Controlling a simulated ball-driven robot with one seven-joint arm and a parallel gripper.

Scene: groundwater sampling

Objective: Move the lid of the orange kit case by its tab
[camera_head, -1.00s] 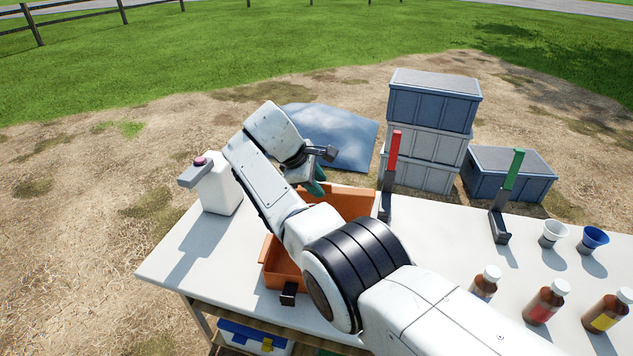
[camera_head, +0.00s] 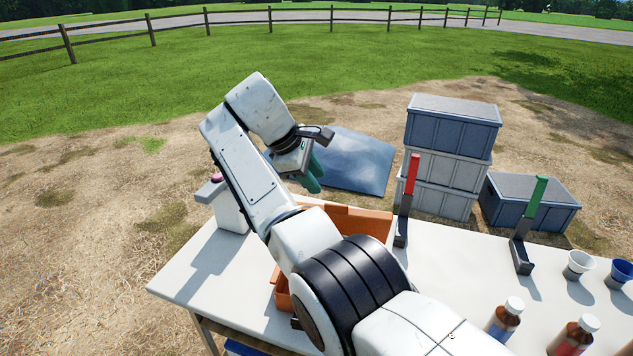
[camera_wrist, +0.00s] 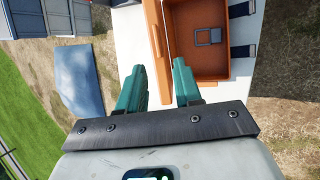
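The orange kit case (camera_head: 345,222) stands on the white table, largely hidden behind my arm in the head view. In the wrist view its open, box-like interior (camera_wrist: 195,65) shows. The lid (camera_wrist: 153,30) appears as a narrow orange panel along the case's left side there, apparently standing open. A small pale piece on it may be the tab; I cannot tell. My gripper (camera_wrist: 160,80) has two teal fingers, spread apart with nothing between them. It also shows in the head view (camera_head: 314,178), above the table's far edge near the lid, apart from it.
Upright holders with a red handle (camera_head: 411,175) and a green handle (camera_head: 535,195) stand to the right, with cups and brown bottles (camera_head: 505,320). Stacked crates (camera_head: 450,150) and a blue sheet (camera_head: 350,165) lie beyond the table.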

